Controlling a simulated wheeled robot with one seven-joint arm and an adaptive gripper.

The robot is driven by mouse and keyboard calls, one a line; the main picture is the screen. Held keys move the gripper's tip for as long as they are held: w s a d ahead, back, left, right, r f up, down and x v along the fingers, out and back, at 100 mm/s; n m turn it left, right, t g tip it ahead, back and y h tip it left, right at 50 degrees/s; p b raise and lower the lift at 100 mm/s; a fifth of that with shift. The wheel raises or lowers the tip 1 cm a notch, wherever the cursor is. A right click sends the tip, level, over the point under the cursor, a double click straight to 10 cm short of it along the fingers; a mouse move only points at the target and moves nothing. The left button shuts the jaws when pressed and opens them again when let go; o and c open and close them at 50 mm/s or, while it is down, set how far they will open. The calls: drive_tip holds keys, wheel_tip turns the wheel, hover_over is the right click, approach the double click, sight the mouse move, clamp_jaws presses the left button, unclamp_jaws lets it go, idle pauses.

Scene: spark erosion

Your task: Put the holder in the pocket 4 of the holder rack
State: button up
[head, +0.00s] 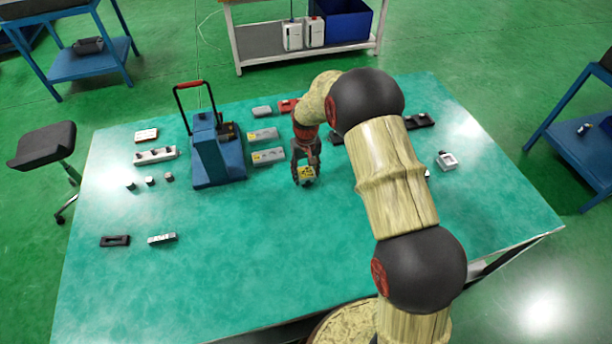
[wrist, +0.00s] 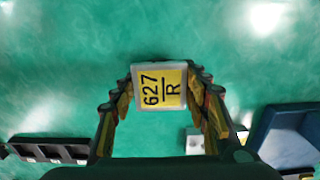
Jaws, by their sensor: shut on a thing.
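The holder is a small block with a pale rim and a yellow face marked "627 R" (wrist: 160,88). My gripper (wrist: 160,92) is shut on it, with a finger against each side. In the head view my gripper (head: 306,168) points down with the holder (head: 304,175) at its fingertips, over the middle of the table; I cannot tell its exact height. A dark rack with several pockets, which looks like the holder rack (head: 419,121), is at the back right, partly hidden by my arm. It also shows at the lower left of the wrist view (wrist: 52,150). I cannot read pocket numbers.
A blue stand with a red handle (head: 216,155) is left of my gripper, with grey boxes (head: 267,156) between. A pale square fixture (head: 446,161) lies to the right. Small parts (head: 150,181) lie at the left.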

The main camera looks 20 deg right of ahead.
drive_tip(key=shift+w+f, duration=0.1)
drive_tip(key=shift+f, duration=0.1)
drive_tip(key=shift+f, duration=0.1)
drive_tip(key=o, duration=1.5)
drive_tip(key=shift+o, duration=0.4)
